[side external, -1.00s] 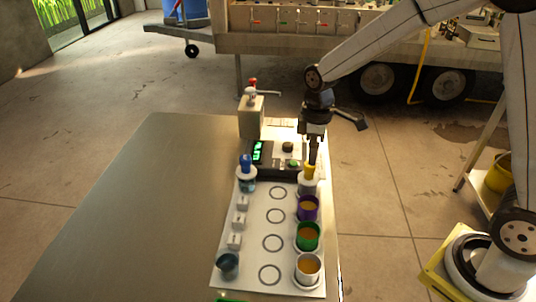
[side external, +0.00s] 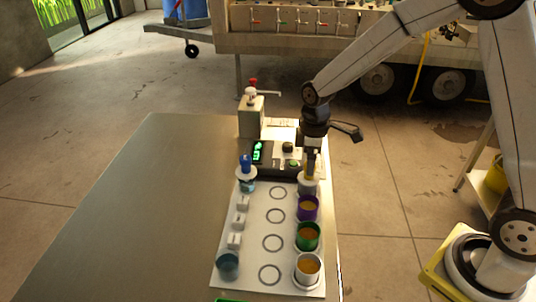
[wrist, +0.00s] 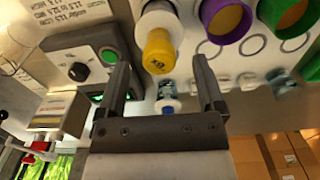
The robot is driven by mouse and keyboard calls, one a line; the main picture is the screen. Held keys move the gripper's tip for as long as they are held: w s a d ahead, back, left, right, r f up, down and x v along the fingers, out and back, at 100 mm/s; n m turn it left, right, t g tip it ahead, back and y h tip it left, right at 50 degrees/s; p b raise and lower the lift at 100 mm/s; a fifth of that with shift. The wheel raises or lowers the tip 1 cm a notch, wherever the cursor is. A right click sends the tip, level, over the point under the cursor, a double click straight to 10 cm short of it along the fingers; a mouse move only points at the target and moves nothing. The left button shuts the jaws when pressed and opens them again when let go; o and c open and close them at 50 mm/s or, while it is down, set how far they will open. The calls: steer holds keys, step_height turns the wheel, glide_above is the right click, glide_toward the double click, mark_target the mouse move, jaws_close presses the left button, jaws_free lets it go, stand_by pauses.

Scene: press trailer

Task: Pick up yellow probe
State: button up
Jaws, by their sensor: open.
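The yellow probe (side external: 310,174) stands in a white holder at the far right end of the white board, and it also shows in the wrist view (wrist: 158,50). My gripper (side external: 312,165) is directly above it with fingers pointing down, overlapping the probe in the side view. In the wrist view my gripper (wrist: 162,65) is open, and the yellow end appears between its two fingers with gaps on both sides. I cannot tell whether the fingertips reach down past the probe's top.
A dark meter box (side external: 262,152) stands just behind. The table (side external: 130,220) is clear at left.

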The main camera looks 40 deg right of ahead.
steer(key=shift+f, duration=2.1)
steer(key=c, duration=1)
steer(key=shift+c, duration=0.2)
steer(key=shift+r, duration=0.25)
